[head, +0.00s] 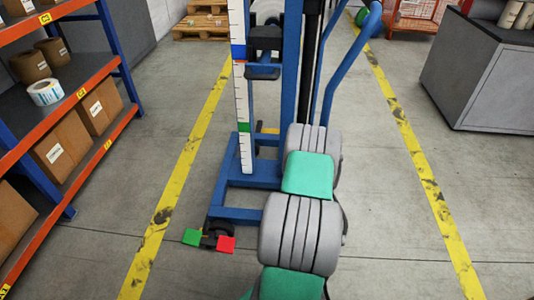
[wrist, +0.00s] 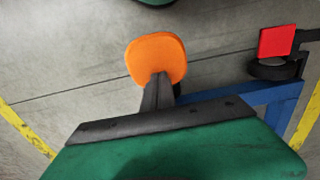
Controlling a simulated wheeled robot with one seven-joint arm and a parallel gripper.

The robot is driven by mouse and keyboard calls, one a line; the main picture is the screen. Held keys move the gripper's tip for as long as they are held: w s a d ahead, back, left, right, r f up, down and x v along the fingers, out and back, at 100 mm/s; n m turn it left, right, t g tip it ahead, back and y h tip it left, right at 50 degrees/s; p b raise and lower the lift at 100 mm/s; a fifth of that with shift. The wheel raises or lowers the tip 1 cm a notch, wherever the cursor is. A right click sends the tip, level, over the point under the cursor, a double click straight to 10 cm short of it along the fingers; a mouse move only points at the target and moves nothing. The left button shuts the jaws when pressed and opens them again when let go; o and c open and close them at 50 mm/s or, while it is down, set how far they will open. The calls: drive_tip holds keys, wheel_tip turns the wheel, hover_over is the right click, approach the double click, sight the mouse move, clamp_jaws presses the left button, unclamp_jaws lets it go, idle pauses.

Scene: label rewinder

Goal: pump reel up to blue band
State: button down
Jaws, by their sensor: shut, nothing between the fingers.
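The blue-framed lifter (head: 231,213) stands ahead with an upright white scale (head: 240,95). The scale has a blue band (head: 238,52) high up and a green band (head: 244,127) lower down. A small orange-red mark (head: 240,62) shows just below the blue band. A pale reel (head: 268,8) is partly visible behind the mast. A green pedal (head: 192,237) and a red pedal (head: 227,244) sit at the base; the red one also shows in the wrist view (wrist: 276,41). My gripper (wrist: 160,76) is shut, its tip overlapping an orange pad (wrist: 156,52); contact is unclear. My arm hides this pad in the head view.
A shelf (head: 95,82) with boxes and a label roll (head: 45,92) stands at left. A grey cabinet (head: 485,85) is at right. Yellow floor lines (head: 180,175) flank the lifter, with clear floor beside it. A pallet (head: 203,25) lies behind.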

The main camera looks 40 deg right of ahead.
drive_tip(key=shift+w+d+f+b, duration=0.1)
drive_tip(key=shift+d+f+b, duration=0.05)
drive_tip(key=shift+f+b, duration=1.35)
drive_tip(key=shift+w+d+f+b, duration=0.1)
drive_tip(key=shift+f+b, duration=0.95)
drive_tip(key=shift+f, duration=0.8)
wheel_tip(320, 180, up, 23)
drive_tip(key=p, duration=1.8)
drive_tip(key=w+a+r+n+p, duration=0.25)
drive_tip(key=w+a+r, duration=0.2)
drive_tip(key=r, duration=0.65)
drive_tip(key=w+a+r+n+t+p, duration=0.1)
drive_tip(key=w+a+r+p, duration=0.35)
drive_tip(key=r, duration=0.55)
drive_tip(key=w+a+r+n+p, duration=0.25)
drive_tip(key=w+a+r, duration=0.2)
drive_tip(key=r, duration=0.65)
drive_tip(key=s+a+r+n+t+p, duration=0.1)
drive_tip(key=s+a+r+n+p, duration=0.1)
drive_tip(key=a+r, duration=0.7)
drive_tip(key=s+a+r+n+t+p, duration=0.1)
drive_tip(key=s+a+r+p, duration=0.4)
drive_tip(key=a+r, duration=0.5)
drive_tip(key=shift+r+n+p, duration=0.5)
drive_tip(key=shift+r+p, duration=0.25)
drive_tip(key=shift+r, duration=0.1)
